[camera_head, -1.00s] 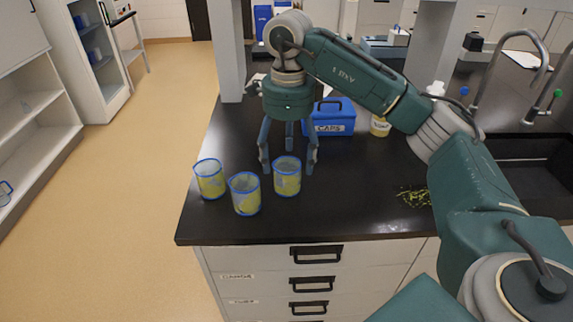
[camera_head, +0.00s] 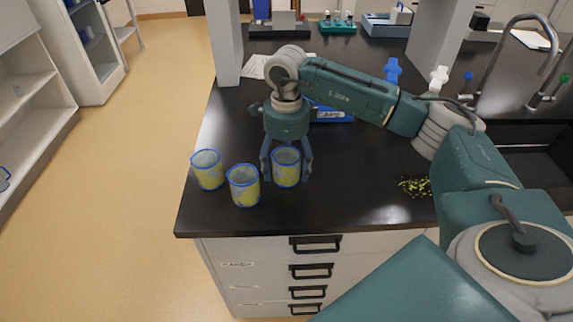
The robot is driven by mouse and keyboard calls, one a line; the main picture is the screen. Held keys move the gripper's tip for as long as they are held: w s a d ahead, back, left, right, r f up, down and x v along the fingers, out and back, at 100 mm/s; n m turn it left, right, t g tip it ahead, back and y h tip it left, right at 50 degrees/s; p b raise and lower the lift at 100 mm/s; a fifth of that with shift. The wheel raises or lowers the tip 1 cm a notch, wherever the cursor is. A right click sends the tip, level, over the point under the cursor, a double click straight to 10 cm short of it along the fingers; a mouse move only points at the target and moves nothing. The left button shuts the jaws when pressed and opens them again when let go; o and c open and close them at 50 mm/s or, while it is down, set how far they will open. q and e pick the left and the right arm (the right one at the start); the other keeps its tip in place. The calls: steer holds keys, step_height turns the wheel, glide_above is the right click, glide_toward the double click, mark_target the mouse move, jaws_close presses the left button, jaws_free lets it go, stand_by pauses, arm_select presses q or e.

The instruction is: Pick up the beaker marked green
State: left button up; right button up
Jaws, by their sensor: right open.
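Three beakers with blue rims and yellowish contents stand upright near the left end of the black bench: a left beaker (camera_head: 208,171), a front middle beaker (camera_head: 243,187) and a right beaker (camera_head: 286,170). I cannot make out a green mark on any of them. My right gripper (camera_head: 286,180) points down and is open, with its fingers on either side of the right beaker. I cannot tell whether the fingers touch it. My left gripper is not in view.
A blue box (camera_head: 333,115) sits behind my right arm. Yellow-green bits (camera_head: 415,187) lie scattered on the bench. A sink (camera_head: 535,165) with taps (camera_head: 504,60) is at the right. The bench's front edge runs close to the beakers.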

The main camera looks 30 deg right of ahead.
steer(key=shift+f, duration=0.55)
steer(key=c, duration=1)
steer(key=shift+c, duration=0.2)
steer(key=shift+r, duration=0.2)
